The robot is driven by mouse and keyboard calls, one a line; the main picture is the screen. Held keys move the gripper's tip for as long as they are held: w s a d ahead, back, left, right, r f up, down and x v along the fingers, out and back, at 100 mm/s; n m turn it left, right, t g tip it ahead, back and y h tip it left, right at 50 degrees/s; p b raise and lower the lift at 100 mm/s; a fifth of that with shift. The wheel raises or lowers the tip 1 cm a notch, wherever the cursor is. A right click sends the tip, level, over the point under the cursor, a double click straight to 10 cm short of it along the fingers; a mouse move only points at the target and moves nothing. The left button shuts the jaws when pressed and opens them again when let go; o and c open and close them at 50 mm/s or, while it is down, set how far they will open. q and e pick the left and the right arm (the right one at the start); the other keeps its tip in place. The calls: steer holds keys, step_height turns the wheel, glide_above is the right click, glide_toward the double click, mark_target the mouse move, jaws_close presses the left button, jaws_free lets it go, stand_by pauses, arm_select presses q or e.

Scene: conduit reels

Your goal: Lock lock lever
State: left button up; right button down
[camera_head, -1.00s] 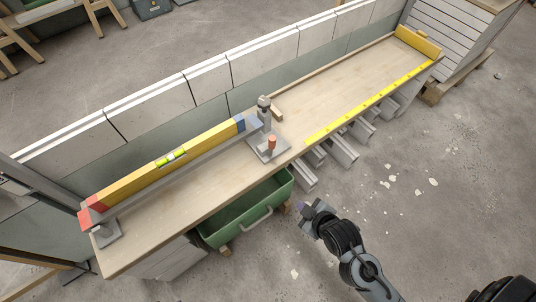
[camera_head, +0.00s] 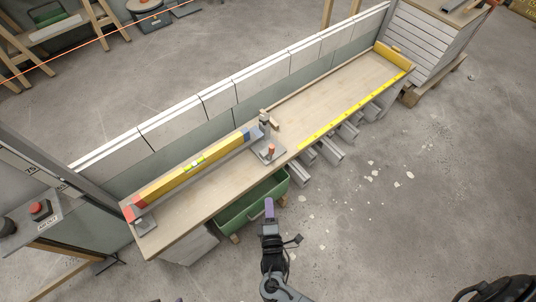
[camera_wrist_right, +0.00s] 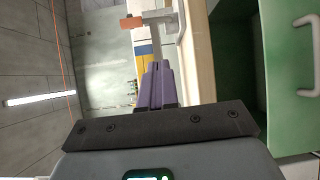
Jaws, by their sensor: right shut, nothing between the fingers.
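The lock lever (camera_head: 271,149) has an orange-red grip and stands upright on a grey metal plate (camera_head: 266,157) near the middle of the bench. In the right wrist view its orange grip (camera_wrist_right: 132,22) shows at the top. My right gripper (camera_head: 269,208) has purple fingers pointing toward the bench; it is shut and empty. In the head view it is in front of the bench, below and apart from the lever. Its shut fingers (camera_wrist_right: 156,85) also show in the wrist view. My left gripper is not in view.
A yellow level (camera_head: 180,175) lies along the wooden bench (camera_head: 325,100). A green drawer (camera_head: 240,212) hangs open under the bench, close to my right gripper. Grey channels (camera_head: 328,150) stick out at the front. A red button box (camera_head: 40,210) stands at left.

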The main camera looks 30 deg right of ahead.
arm_select(q)
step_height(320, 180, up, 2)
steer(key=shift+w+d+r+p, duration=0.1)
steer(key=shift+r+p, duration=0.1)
steer(key=shift+p, duration=0.55)
arm_select(e)
steer(key=w+r, duration=0.2)
steer(key=r, duration=0.1)
steer(key=w+a+r, duration=0.1)
steer(key=r, duration=0.1)
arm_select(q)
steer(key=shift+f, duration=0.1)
arm_select(e)
steer(key=shift+w+d, duration=0.15)
